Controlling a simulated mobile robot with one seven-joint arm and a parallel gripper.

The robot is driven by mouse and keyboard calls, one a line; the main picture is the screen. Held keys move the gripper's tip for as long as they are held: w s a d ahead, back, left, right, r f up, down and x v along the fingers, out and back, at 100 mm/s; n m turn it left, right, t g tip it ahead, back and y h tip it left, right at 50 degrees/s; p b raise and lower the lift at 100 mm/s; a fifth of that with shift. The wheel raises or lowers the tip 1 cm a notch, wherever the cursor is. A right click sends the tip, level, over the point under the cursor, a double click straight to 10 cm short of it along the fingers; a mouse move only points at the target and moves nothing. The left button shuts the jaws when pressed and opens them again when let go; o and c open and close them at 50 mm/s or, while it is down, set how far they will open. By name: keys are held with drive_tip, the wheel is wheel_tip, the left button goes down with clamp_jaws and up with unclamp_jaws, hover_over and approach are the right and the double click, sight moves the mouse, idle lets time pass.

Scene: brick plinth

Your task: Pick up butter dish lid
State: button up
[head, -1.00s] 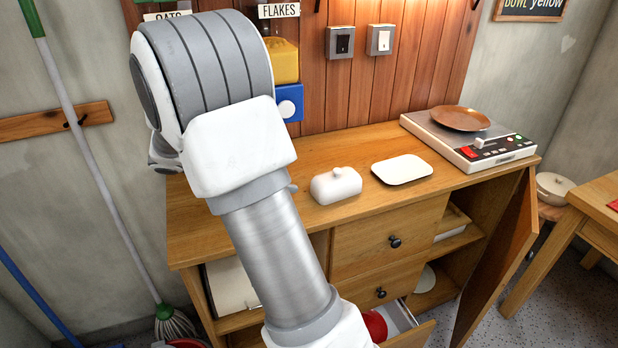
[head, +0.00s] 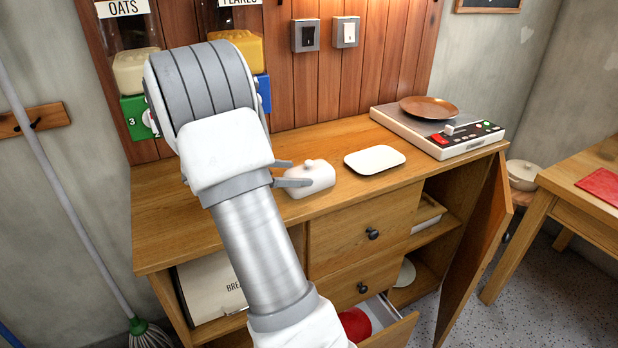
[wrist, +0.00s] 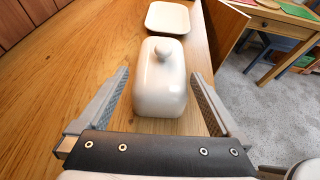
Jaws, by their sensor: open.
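The white butter dish lid (head: 310,180), with a round knob on top, sits upright on the wooden counter. It also shows in the wrist view (wrist: 160,85), its near end between the fingers. My gripper (wrist: 164,88) is open, with one finger on each side of the lid and a gap visible at both sides. In the head view my gripper (head: 285,174) reaches the lid's left end, and my arm hides part of the counter to the left. A shallow white dish (head: 375,159) lies on the counter just beyond the lid, apart from it.
A hotplate (head: 440,130) bearing a brown plate (head: 428,107) stands at the counter's right. An open cabinet door (head: 478,255) and pulled-out lower drawer (head: 392,331) project at the front. Cereal dispensers (head: 130,70) hang on the wooden back panel.

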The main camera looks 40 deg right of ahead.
sight(309, 174)
drive_tip(key=b+x, duration=0.1)
drive_tip(key=x, duration=0.3)
drive_tip(key=shift+s+d+f+b, duration=0.1)
drive_tip(key=shift+s+f+b, duration=0.05)
drive_tip(key=shift+f+b, duration=0.15)
drive_tip(key=shift+d, duration=0.45)
drive_tip(key=c, duration=1.3)
